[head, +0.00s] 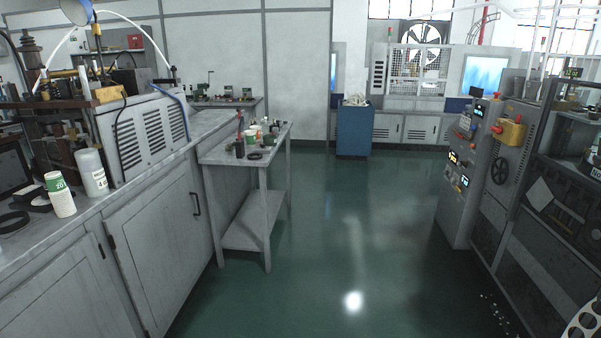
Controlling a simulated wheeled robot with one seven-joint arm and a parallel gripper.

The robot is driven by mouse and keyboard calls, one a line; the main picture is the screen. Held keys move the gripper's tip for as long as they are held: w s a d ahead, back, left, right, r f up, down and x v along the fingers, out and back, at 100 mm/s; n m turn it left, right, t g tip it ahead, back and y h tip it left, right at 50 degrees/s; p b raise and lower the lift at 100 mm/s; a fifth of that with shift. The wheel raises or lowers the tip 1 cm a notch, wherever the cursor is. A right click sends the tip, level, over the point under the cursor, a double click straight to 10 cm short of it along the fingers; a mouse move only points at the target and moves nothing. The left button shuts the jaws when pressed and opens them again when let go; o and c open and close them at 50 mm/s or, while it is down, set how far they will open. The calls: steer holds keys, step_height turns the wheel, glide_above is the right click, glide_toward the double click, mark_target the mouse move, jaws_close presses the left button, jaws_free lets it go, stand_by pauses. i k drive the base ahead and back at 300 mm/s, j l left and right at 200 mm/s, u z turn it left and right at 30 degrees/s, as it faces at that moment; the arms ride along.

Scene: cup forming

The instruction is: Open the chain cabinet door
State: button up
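Grey cabinet doors line the front of the bench at the left. The nearer full door (158,250) is shut and has a black vertical handle (196,204) near its right edge. Another grey door (75,300) at the lower left is only partly in frame, with a small dark fitting at its upper right. No label shows which of these, if any, is the chain cabinet. No chain is clearly visible. My gripper is not in view.
A grey side table (222,155) with small items stands beyond the bench. Paper cups (60,198) sit on the bench top. A control machine (465,170) stands at the right. A blue cabinet (355,132) is at the back. The green floor (330,240) between is clear.

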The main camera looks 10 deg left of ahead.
mark_target(157, 240)
steer(key=i+u, duration=0.2)
steer(key=i, duration=0.45)
steer(key=i+u, duration=0.2)
steer(key=i, duration=0.4)
steer(key=i+l+u, duration=0.2)
steer(key=i, duration=0.45)
steer(key=i+j, duration=0.15)
steer(key=i, duration=0.25)
steer(key=i+j, duration=0.2)
steer(key=i, duration=0.2)
steer(key=i+j, duration=0.15)
steer(key=i, duration=0.25)
steer(key=i+j+z, duration=0.1)
steer(key=i, duration=0.3)
steer(key=i+j+z, duration=0.15)
steer(key=i+j, duration=0.15)
steer(key=i+j+z, duration=0.15)
steer(key=j, duration=0.25)
steer(key=i, duration=0.1)
